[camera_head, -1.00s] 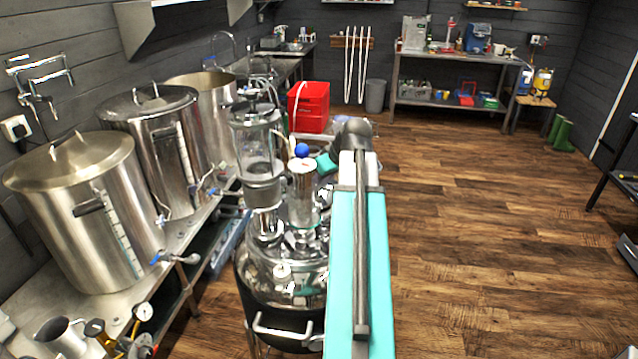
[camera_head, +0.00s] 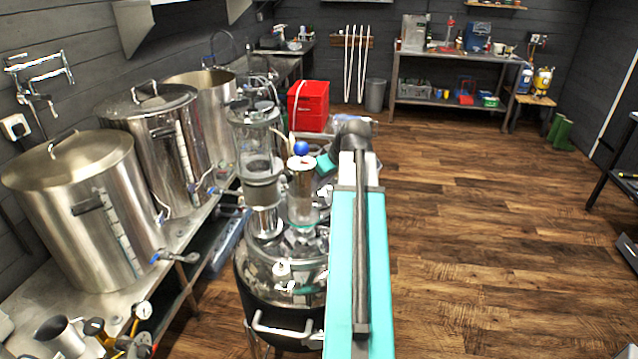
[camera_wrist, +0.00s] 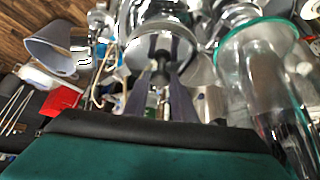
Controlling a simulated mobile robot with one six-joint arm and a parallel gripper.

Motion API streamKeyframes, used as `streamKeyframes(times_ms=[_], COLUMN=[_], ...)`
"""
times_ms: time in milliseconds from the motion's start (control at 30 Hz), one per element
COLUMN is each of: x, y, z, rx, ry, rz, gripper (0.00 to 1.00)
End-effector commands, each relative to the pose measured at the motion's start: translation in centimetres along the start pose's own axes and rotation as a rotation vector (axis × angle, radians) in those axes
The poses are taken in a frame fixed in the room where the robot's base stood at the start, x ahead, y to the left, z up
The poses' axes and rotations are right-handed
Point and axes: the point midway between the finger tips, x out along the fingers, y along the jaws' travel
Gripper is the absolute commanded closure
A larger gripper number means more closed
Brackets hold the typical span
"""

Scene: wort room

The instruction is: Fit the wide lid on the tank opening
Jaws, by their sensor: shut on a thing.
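My gripper (camera_wrist: 160,70) has two dark fingers closed on the dark stem of a shiny round metal piece (camera_wrist: 150,22), which looks like the wide lid. The lid is close in front of the wrist camera, and its far edge is cut off by the frame top. In the head view my teal arm covers the gripper and the lid. The tank (camera_head: 275,290) is a shiny domed steel vessel left of my arm. Its opening cannot be made out, so I cannot tell whether the lid touches it.
A glass cylinder (camera_head: 256,145) and a steel cylinder (camera_head: 301,192) rise above the tank. A teal-rimmed clear tube (camera_wrist: 262,85) stands close right of my fingers. Steel pots (camera_head: 75,210) line the left bench. The wooden floor (camera_head: 480,220) at right is clear.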

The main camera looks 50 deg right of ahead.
Motion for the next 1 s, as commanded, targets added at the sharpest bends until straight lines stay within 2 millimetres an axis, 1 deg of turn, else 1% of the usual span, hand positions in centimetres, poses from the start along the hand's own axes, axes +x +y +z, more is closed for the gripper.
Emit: streamKeyframes(times_ms=[767,800,833,1000], x=[0.84,0.82,0.81,0.82], y=[0.0,0.01,0.01,0.01], z=[0.51,0.5,0.49,0.5], rx=[0.0,0.0,0.0,0.0], ry=[0.001,0.002,0.002,0.001], rz=[0.0,0.001,0.0,0.0], gripper=[1.0,0.73,0.68,0.68])
